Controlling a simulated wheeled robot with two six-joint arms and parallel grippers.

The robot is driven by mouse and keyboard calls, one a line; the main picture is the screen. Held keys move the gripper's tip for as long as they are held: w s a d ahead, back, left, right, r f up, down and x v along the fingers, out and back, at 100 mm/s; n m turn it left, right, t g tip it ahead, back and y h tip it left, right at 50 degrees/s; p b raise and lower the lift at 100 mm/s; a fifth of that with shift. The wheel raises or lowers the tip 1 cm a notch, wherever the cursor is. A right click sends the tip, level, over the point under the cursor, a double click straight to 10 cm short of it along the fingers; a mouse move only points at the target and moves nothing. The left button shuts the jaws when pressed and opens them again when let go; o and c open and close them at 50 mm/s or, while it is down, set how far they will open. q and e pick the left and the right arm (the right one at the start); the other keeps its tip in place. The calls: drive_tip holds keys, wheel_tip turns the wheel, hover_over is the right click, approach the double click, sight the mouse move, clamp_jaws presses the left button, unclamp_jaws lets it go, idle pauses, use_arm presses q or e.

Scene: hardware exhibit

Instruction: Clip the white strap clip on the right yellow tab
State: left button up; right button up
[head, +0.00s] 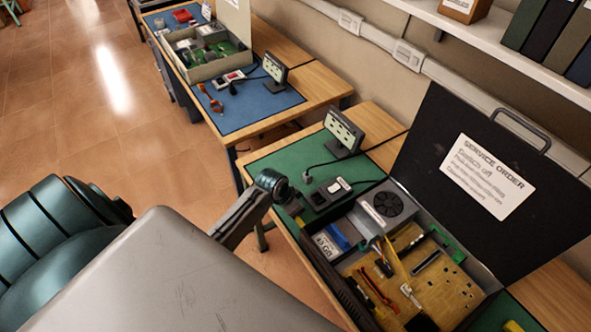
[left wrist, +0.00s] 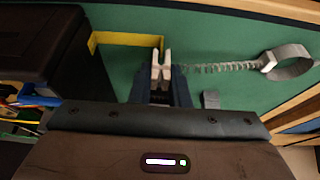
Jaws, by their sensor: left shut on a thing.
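In the left wrist view, my left gripper (left wrist: 160,88) is shut on the white strap clip (left wrist: 160,72), with dark fingers on both sides of it. The clip's two white prongs point up in the picture. A yellow tab (left wrist: 124,39) reaches from the dark case at left, and its bent end is right at the prong tips. I cannot tell whether that end lies between the prongs or touches them. A coiled clear cord (left wrist: 215,68) runs right from the clip to a grey wrist strap loop (left wrist: 290,63). My right gripper is not in view.
The green mat (left wrist: 225,30) is mostly clear around the clip. The dark case (left wrist: 50,50) stands close at left. In the head view, an open case holds a yellow circuit board (head: 440,285), near a small display (head: 343,131). A blue-matted bench (head: 255,108) stands farther back.

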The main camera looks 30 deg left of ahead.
use_arm(q)
drive_tip(key=shift+f, duration=0.4)
drive_tip(key=shift+f+b, duration=0.5)
drive_tip(key=shift+f, duration=0.15)
idle(0.4)
drive_tip(key=o, duration=0.8)
drive_tip(key=shift+o, duration=0.2)
drive_tip(key=o, duration=0.3)
drive_tip(key=shift+o, duration=0.2)
drive_tip(key=shift+r+p, duration=0.45)
drive_tip(key=shift+p, duration=0.05)
drive_tip(key=shift+r+p, duration=0.2)
drive_tip(key=shift+p, duration=0.1)
